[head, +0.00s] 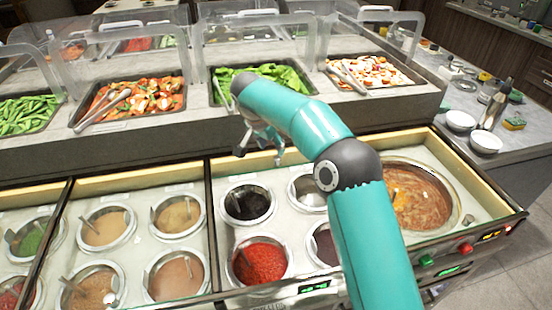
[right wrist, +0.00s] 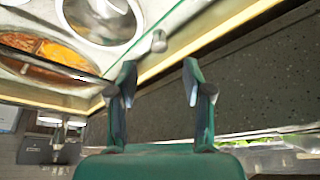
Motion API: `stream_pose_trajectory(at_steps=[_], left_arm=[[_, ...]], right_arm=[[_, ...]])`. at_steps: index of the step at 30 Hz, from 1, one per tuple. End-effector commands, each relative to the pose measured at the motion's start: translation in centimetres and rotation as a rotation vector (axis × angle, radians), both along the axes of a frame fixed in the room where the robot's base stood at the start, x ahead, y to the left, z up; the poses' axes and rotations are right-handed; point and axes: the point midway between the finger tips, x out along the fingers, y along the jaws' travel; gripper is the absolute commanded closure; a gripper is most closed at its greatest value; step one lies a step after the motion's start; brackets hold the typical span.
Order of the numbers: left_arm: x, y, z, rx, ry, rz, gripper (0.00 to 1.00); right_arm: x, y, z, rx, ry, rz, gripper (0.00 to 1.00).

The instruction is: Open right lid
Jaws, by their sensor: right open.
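The sauce counter runs across the front of the head view. Its right section, with a dark frame bar (head: 212,225) along its left side, holds several round wells, including a red sauce (head: 262,262) and a wide brown pot (head: 420,196). I cannot clearly make out a glass lid over it. My right gripper (head: 258,142) is open and empty above the section's back edge, apart from the frame. In the right wrist view its two fingers (right wrist: 159,75) are spread, with a small grey knob (right wrist: 158,41) beyond them by the pale rim. My arm hides part of the right section. My left gripper is out of view.
Food trays with green beans (head: 30,115), carrots (head: 130,100) and leaves (head: 285,76) stand behind, under clear guards (head: 120,55). White bowls (head: 486,142) and a bottle (head: 495,105) stand on the right counter. Green and red buttons (head: 465,248) sit on the front edge.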

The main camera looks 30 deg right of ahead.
Motion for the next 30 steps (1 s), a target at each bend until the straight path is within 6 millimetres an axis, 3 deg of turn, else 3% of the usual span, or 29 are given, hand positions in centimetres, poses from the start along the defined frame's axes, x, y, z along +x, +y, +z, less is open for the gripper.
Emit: stream_pose_trajectory(at_steps=[3, 10, 15, 24, 30], left_arm=[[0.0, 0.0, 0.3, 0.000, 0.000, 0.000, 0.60], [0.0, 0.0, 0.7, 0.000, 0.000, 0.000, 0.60], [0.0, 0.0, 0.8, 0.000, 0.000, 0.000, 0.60], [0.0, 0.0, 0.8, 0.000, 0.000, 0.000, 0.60], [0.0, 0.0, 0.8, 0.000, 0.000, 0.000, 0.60]], right_arm=[[0.4, -0.9, -2.4, 0.001, 0.005, -0.002, 0.49], [1.2, -2.0, -5.6, 0.000, 0.002, 0.001, 0.49], [1.4, -2.3, -6.7, 0.001, 0.001, 0.001, 0.49], [1.4, -2.4, -6.9, 0.000, 0.000, 0.001, 0.49], [1.5, -2.4, -6.8, 0.000, 0.000, 0.001, 0.83]])
